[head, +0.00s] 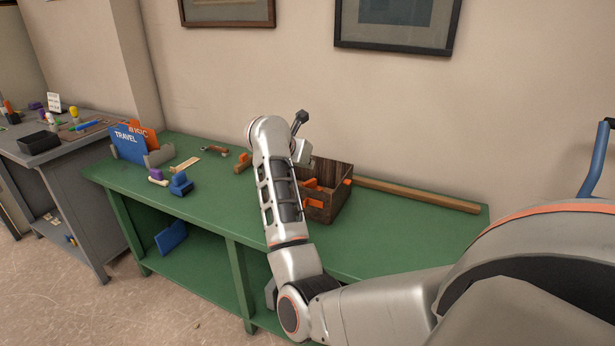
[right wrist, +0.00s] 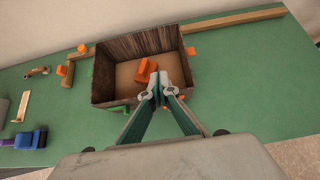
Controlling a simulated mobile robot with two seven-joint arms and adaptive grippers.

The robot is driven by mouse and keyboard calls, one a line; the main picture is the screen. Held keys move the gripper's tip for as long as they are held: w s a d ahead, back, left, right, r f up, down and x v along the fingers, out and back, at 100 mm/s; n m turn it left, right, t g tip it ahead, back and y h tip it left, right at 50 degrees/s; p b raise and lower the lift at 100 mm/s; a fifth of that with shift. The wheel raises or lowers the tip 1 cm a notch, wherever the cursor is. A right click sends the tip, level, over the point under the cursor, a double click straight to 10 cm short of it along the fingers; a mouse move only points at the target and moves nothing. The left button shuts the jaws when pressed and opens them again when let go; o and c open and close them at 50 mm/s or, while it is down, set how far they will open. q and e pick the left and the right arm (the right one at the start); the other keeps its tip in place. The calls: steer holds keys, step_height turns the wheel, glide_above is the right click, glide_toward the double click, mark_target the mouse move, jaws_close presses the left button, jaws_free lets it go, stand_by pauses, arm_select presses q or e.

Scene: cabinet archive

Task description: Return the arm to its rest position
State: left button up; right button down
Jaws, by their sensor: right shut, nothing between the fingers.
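My right arm (head: 280,195) reaches out over the green bench, with its wrist beside a brown wooden box. In the right wrist view, my right gripper (right wrist: 163,88) is shut and empty. Its fingertips show over the near part of the open box (right wrist: 113,65), close to an orange block (right wrist: 146,70) inside. I cannot tell how high the fingertips are above the box floor. In the head view the arm hides part of the box (head: 330,206). My left gripper is not in view.
The green bench (head: 400,230) also bears a long wooden bar (head: 420,195) along its back, blue pieces (head: 181,185), a hammer-like tool (head: 214,149) and a blue "TRAVEL" book (head: 128,143). A grey table (head: 70,150) stands at the left. The bench's right part is mostly clear.

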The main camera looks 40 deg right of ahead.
steer(key=shift+r, duration=0.45)
